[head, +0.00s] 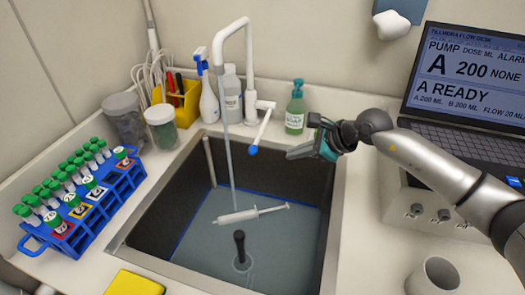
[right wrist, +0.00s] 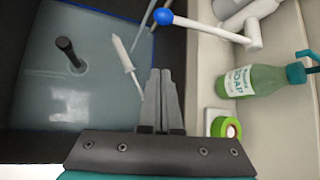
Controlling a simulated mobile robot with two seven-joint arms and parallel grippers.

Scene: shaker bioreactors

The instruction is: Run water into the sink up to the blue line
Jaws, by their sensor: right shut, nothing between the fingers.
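The sink (head: 160,190) is dark inside and holds water (head: 205,225). A stream (head: 230,150) runs from the white tap (head: 247,45) into it. A blue line (head: 185,235) runs around the inner walls, close to the water's edge; I cannot tell the exact gap. The tap's white lever (head: 263,130) has a blue tip (head: 253,150) that points toward the front over the sink. My right gripper (head: 292,153) is shut and empty, right of the blue tip and apart from it. In the right wrist view its fingers (right wrist: 161,88) are together, below the blue tip (right wrist: 163,17). My left gripper is out of view.
A syringe (head: 238,215) and an upright black plug handle (head: 239,242) are in the sink. A green soap bottle (head: 295,110) and spray bottle (head: 208,100) stand behind. A blue tube rack (head: 90,225) is at left, a laptop (head: 465,70) at right. A yellow sponge (head: 135,284) lies in front.

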